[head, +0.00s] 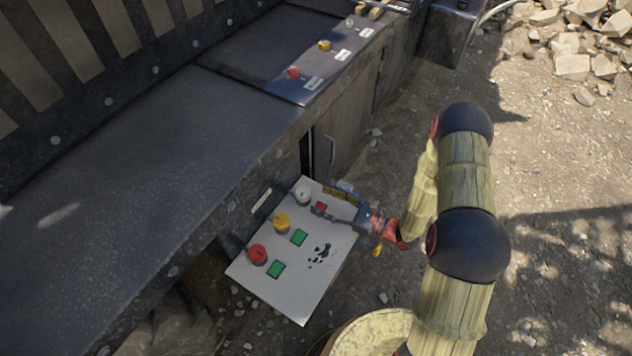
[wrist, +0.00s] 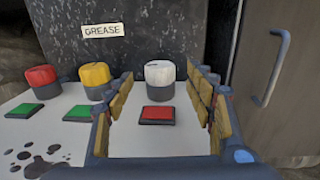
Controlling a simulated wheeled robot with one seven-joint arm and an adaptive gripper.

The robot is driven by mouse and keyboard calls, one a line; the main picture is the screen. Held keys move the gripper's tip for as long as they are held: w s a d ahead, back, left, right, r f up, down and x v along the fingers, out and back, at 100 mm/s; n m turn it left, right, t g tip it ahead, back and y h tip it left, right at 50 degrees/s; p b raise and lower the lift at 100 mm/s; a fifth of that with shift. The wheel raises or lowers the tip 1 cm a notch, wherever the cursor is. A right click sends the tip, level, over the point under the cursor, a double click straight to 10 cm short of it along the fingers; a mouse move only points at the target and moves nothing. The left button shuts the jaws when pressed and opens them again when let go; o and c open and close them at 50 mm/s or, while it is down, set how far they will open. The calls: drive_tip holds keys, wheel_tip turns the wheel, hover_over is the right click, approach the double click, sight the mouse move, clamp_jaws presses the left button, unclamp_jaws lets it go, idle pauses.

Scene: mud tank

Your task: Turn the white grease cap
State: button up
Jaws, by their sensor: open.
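The white grease cap (wrist: 160,73) sits on a dark round base at the back of a pale board, in front of the dark tank wall. It also shows in the head view (head: 303,193). A red square (wrist: 158,114) lies in front of it. My gripper (wrist: 165,88) is open, its two fingers pointing at the white cap, one on each side of the view. The cap appears between the fingers but beyond them; I cannot tell the exact gap. In the head view my gripper (head: 322,214) reaches in from the right over the board.
A yellow cap (wrist: 95,75) and a red cap (wrist: 41,77) stand left of the white one, each with a green square in front. A "GREASE" label (wrist: 103,31) is on the wall. A door handle (wrist: 271,68) stands at right. Dark splatters (head: 320,255) mark the board (head: 300,305).

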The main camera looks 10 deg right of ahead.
sight(303, 191)
drive_tip(key=b+x, duration=0.1)
drive_tip(key=x, duration=0.6)
drive_tip(key=shift+w+a, duration=0.2)
drive_tip(key=shift+a, duration=0.1)
drive_tip(key=c, duration=0.4)
drive_tip(key=c, duration=0.7)
drive_tip(key=shift+c, duration=0.5)
drive_tip(key=shift+r+m+t, duration=0.1)
drive_tip(key=shift+m+t, duration=0.2)
drive_tip(key=shift+t, duration=0.1)
